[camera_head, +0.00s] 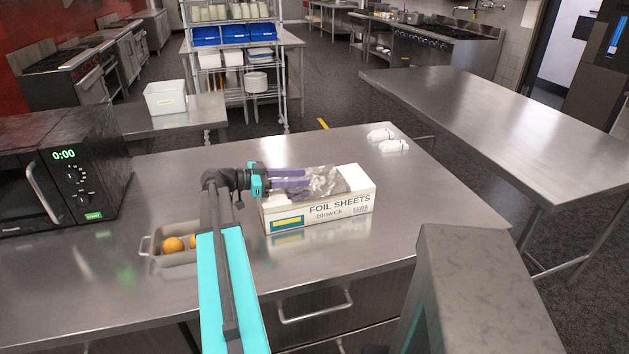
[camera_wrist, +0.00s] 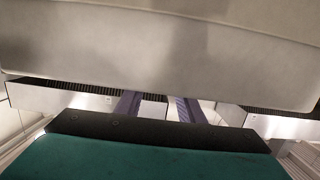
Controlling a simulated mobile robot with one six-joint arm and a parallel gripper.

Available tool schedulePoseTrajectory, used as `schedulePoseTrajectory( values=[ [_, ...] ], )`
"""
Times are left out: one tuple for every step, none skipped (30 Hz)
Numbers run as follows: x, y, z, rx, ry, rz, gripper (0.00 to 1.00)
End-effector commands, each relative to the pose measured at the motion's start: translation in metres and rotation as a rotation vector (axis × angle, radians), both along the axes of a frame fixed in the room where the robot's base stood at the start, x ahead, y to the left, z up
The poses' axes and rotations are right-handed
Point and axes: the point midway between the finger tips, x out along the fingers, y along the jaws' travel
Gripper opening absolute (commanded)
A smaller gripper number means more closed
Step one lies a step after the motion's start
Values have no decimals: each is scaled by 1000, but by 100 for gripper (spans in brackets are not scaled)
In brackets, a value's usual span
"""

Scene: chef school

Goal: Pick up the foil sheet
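A crumpled, shiny foil sheet (camera_head: 324,181) sticks up from the open top of a white box marked FOIL SHEETS (camera_head: 318,215) on the steel counter. My gripper (camera_head: 306,178) reaches in from the left over the box, its two purple fingers level with the foil.
A black microwave (camera_head: 62,170) stands at the left of the counter. A metal tray (camera_head: 160,258) with orange round items lies in front of it. Two small white items (camera_head: 388,140) lie behind the box. Bare counter (camera_head: 420,190) extends right of the box.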

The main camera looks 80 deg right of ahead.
Motion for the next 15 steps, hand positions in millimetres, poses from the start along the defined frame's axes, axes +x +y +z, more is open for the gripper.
schedulePoseTrajectory(
  values=[
    [-6,-1,2,1,1,-2,35],
    [-9,-2,2,2,1,-1,35],
    [-13,-3,2,2,1,-1,35],
    [-16,-4,1,3,1,-1,35],
    [-19,-5,1,2,1,-2,35],
    [-23,-8,0,2,1,-2,35],
    [-26,-9,-1,1,0,-1,35],
    [-28,-11,-2,1,0,0,35],
    [-30,-12,-2,1,0,0,35],
    [-32,-12,-3,1,0,0,35],
    [-33,-13,-4,1,0,0,35],
    [-34,-13,-4,1,0,1,35],
    [-34,-14,-5,0,0,1,35],
    [-34,-14,-5,0,0,1,35],
    [-34,-14,-5,0,0,1,35]
  ],
)
